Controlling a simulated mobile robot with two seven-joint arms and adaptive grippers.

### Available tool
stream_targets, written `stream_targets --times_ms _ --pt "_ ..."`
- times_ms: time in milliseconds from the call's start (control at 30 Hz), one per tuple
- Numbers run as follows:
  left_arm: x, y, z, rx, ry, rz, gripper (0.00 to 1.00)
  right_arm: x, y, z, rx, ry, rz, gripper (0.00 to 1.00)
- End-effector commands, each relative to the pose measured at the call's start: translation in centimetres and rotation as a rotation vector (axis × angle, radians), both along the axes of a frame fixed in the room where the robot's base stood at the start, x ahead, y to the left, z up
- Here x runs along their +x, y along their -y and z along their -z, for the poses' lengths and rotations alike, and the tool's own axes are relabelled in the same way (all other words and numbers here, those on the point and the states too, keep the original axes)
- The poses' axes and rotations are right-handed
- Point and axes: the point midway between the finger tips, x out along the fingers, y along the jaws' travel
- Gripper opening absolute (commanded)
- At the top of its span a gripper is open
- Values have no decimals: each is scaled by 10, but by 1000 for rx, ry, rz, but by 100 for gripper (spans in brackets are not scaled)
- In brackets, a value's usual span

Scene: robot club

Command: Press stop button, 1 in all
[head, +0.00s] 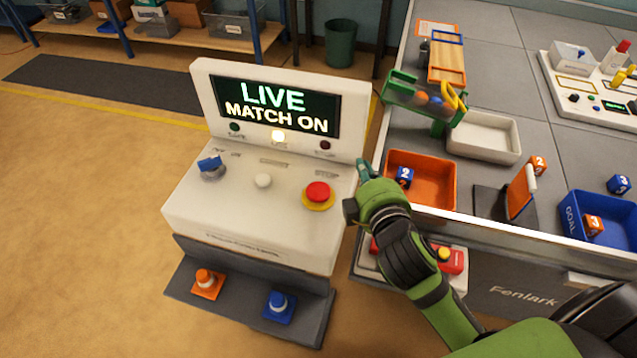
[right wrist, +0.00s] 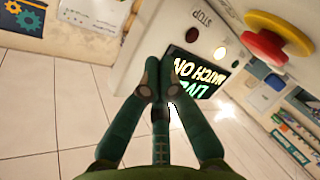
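The red stop button (head: 318,191) sits on a yellow base at the right of the white console's sloped top (head: 240,205), under a small label. In the right wrist view the red button (right wrist: 280,32) is large at the upper right, beside the word STOP. My right gripper (head: 363,172) is just right of the console, apart from the button in the head view. In the right wrist view its fingertips (right wrist: 160,65) are together with nothing between them, left of and below the button. The console screen (head: 275,107) reads LIVE MATCH ON. My left gripper is not in view.
A blue knob (head: 210,166) and a white button (head: 264,181) share the console top. A table (head: 500,190) with an orange tray (head: 435,197) stands close at the right.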

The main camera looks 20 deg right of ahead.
Motion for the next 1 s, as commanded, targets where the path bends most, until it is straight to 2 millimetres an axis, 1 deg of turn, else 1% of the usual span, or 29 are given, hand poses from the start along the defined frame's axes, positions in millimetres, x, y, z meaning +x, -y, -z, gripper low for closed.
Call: stream_targets --times_ms 33,67,100,167,200,267,300,367,400,433,467,500,533,567,600,633,667,700,767,800,867,900,1000 --pt "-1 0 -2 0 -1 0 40 9 -5 -37 -107 108 -44 0" --pt "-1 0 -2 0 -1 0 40 13 -10 -57 -177 173 -70 0" --pt "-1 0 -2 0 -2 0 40 17 -17 -84 -279 263 -105 0" --pt "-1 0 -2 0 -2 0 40 19 -33 -123 -450 403 -156 0" --pt "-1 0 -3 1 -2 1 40 18 -46 -148 -576 503 -190 0" --pt "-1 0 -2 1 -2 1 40 12 -69 -182 -785 657 -236 0" --pt "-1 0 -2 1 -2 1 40 5 -88 -202 -942 765 -265 0" --pt "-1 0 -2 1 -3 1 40 -10 -120 -224 -1204 938 -307 0" --pt "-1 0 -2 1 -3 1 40 -23 -144 -232 -1405 1062 -330 0" --pt "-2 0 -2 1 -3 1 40 -33 -161 -234 -1568 1157 -345 0" --pt "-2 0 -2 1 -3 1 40 -42 -178 -231 -1730 1248 -358 0" --pt "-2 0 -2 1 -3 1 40 -52 -196 -221 -1951 1364 -373 0" --pt "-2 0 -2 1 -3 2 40 -58 -207 -209 -2118 1444 -383 0" --pt "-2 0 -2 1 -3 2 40 -61 -214 -196 -2286 1521 -394 0" --pt "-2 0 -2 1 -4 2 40 -61 -220 -174 -2515 1617 -408 0" --pt "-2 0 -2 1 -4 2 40 -59 -219 -157 2594 -1624 409 0" --pt "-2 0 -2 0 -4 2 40 -54 -215 -140 2468 -1502 382 0" --pt "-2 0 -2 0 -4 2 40 -45 -204 -118 2300 -1345 358 0" --pt "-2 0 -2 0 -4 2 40 -28 -181 -93 2082 -1147 342 0" --pt "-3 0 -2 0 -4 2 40 -17 -164 -82 1964 -1044 340 0" --pt "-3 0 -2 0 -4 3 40 -4 -140 -71 1817 -921 348 0" --pt "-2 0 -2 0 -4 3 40 4 -125 -67 1739 -854 356 0" --pt "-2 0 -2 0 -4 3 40 17 -95 -62 1598 -739 377 0"
